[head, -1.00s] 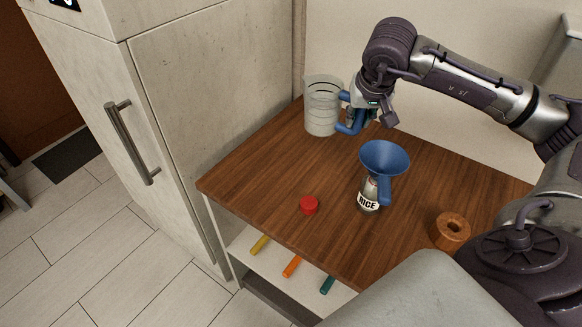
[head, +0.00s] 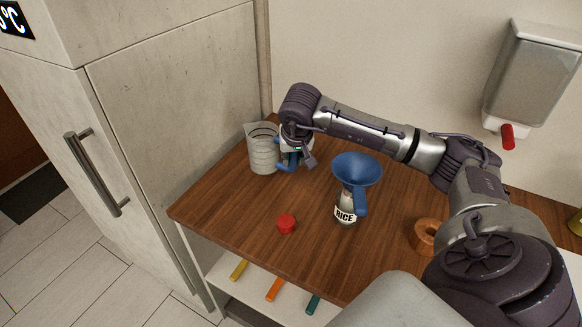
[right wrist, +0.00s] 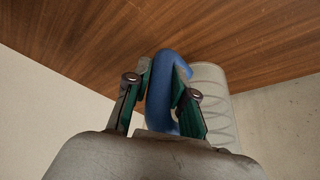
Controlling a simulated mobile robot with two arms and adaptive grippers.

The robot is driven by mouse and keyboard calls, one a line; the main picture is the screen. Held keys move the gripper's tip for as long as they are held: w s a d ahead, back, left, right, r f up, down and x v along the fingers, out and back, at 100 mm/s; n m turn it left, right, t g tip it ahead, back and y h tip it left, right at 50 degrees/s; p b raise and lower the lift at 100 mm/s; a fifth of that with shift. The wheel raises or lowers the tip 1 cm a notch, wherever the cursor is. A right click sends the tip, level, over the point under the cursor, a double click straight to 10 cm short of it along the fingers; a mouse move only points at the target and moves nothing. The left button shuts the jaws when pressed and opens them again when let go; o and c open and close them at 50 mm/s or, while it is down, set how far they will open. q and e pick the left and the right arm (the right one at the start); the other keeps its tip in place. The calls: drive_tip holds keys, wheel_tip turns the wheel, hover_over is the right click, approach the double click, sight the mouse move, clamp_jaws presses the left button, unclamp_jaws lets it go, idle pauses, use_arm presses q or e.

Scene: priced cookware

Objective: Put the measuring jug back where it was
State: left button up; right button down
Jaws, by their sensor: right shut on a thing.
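The clear measuring jug (head: 262,150) with a blue handle is upright at the left back of the brown counter (head: 225,205), near the tall pale cabinet. My right gripper (head: 290,160) is shut on its handle from the right. The right wrist view shows the blue handle (right wrist: 163,95) between the green-padded fingers, with the ribbed jug wall (right wrist: 213,95) beside it. I cannot tell whether the jug's base touches the counter. My left gripper is not in view.
A blue funnel (head: 357,170) sits in the rice jar (head: 346,214). A red cap (head: 286,224) lies at the front, and a brown ring (head: 424,237) lies at right, partly behind my arm. A dispenser (head: 530,75) hangs on the wall. The cabinet (head: 180,120) borders the counter's left.

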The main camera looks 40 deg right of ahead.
sight(292, 169)
drive_tip(key=shift+w+a+f, duration=0.15)
drive_tip(key=shift+w+f, duration=0.05)
drive_tip(key=shift+f, duration=0.15)
wheel_tip(292, 169, down, 3)
drive_tip(key=shift+f+p, duration=0.1)
drive_tip(key=shift+p, duration=0.2)
drive_tip(key=shift+f, duration=0.2)
drive_tip(key=c, duration=1)
unclamp_jaws()
drive_tip(key=shift+f, duration=0.1)
